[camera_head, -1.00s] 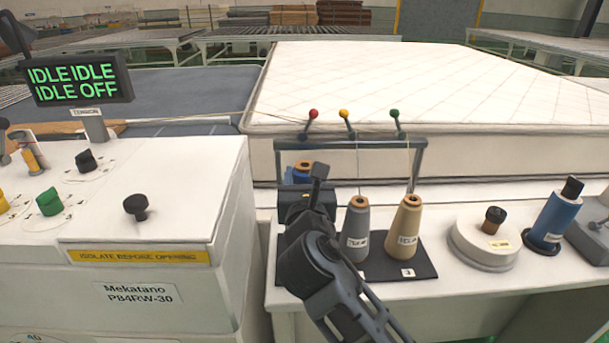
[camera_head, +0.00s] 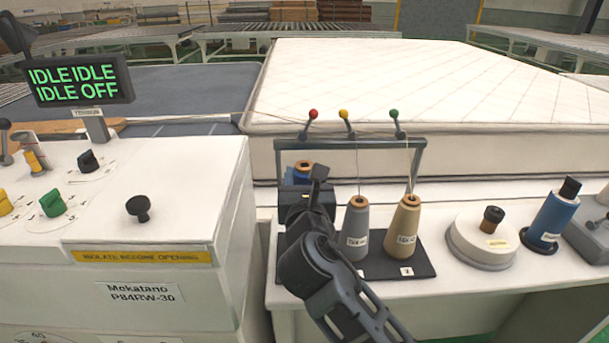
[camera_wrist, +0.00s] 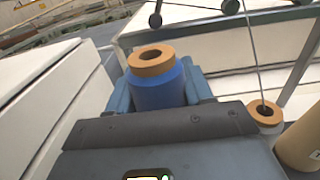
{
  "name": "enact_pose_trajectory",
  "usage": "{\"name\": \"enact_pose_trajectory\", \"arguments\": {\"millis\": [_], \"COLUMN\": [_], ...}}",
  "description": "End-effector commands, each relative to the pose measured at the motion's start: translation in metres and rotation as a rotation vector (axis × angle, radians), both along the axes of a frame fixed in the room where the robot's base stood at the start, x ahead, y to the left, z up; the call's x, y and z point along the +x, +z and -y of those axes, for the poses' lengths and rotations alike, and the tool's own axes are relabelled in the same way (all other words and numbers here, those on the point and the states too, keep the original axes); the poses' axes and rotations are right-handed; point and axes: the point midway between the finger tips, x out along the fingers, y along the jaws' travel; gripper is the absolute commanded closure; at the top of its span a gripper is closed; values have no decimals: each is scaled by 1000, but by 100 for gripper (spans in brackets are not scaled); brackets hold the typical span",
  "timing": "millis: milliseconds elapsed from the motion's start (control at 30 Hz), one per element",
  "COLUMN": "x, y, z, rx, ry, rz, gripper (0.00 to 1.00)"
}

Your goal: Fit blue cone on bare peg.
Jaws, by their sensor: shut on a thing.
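The blue cone (camera_head: 302,170) with a cardboard-brown top is held in my gripper (camera_head: 300,190), near the left post of the thread stand. In the wrist view the blue cone (camera_wrist: 158,92) stands between the two blue-grey fingers of my gripper (camera_wrist: 160,98), which touch its sides. A grey cone (camera_head: 355,235) and a beige cone (camera_head: 403,232) stand upright on the dark base plate (camera_head: 425,268) to the right. The bare peg does not show; my arm and gripper hide the left part of the plate. The cone's lower end is hidden.
The stand's frame (camera_head: 423,160) rises behind the cones, with red, yellow and green ball-ended guides above and threads running down. A white machine cabinet (camera_head: 150,225) stands close on the left. A round white device (camera_head: 480,245) and a blue bottle-like object (camera_head: 553,220) are on the right.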

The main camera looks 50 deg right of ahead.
Motion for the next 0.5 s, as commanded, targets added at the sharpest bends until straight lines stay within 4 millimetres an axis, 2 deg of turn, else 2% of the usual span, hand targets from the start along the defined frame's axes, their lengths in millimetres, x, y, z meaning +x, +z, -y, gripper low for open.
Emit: {"name": "enact_pose_trajectory", "arguments": {"millis": [500], "x": [0], "y": [-2], "z": [0], "rx": [-1], "ry": [0], "rz": [0], "gripper": [100]}}
